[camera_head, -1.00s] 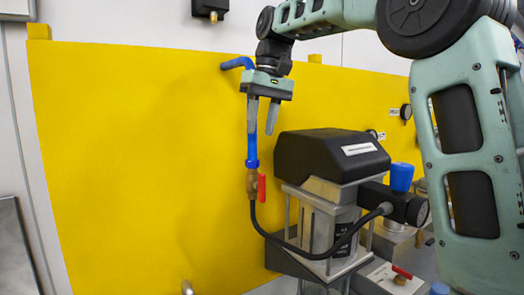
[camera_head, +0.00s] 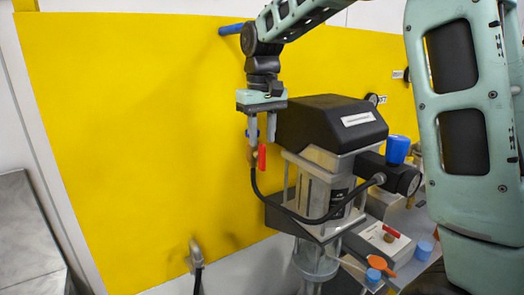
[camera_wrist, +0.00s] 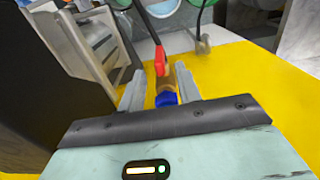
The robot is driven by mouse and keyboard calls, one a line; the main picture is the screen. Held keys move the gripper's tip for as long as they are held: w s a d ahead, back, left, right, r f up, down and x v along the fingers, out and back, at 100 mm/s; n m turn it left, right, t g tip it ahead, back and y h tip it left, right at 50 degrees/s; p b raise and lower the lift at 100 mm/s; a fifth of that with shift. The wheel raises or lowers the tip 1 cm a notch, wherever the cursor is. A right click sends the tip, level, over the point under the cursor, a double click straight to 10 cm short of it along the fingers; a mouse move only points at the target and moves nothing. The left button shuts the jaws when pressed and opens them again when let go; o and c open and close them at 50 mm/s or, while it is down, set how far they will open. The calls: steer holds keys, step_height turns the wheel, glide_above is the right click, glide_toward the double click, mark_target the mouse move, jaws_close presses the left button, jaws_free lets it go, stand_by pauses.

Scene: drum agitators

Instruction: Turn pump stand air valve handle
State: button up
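The air valve's red handle (camera_head: 262,157) sits on a brass valve body (camera_head: 252,154) at the lower end of the blue air pipe, left of the pump stand (camera_head: 318,190). My gripper (camera_head: 262,140) points down over the valve, its fingers just above and beside the handle. In the wrist view my gripper (camera_wrist: 160,85) is open, with the brass body (camera_wrist: 166,85) and a blue fitting (camera_wrist: 166,99) showing between the fingers. The red handle (camera_wrist: 160,58) stands just beyond the fingertips there. I cannot tell whether a finger touches the valve.
The pump's black housing (camera_head: 330,122) is close to the right of my gripper. A black hose (camera_head: 290,214) loops from the valve to the pump. The yellow panel (camera_head: 130,130) stands behind, with free room on the left.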

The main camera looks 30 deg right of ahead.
mark_target(262, 144)
step_height(262, 144, down, 6)
steer(key=shift+r+p, duration=0.15)
steer(key=shift+p, duration=0.4)
jaws_close()
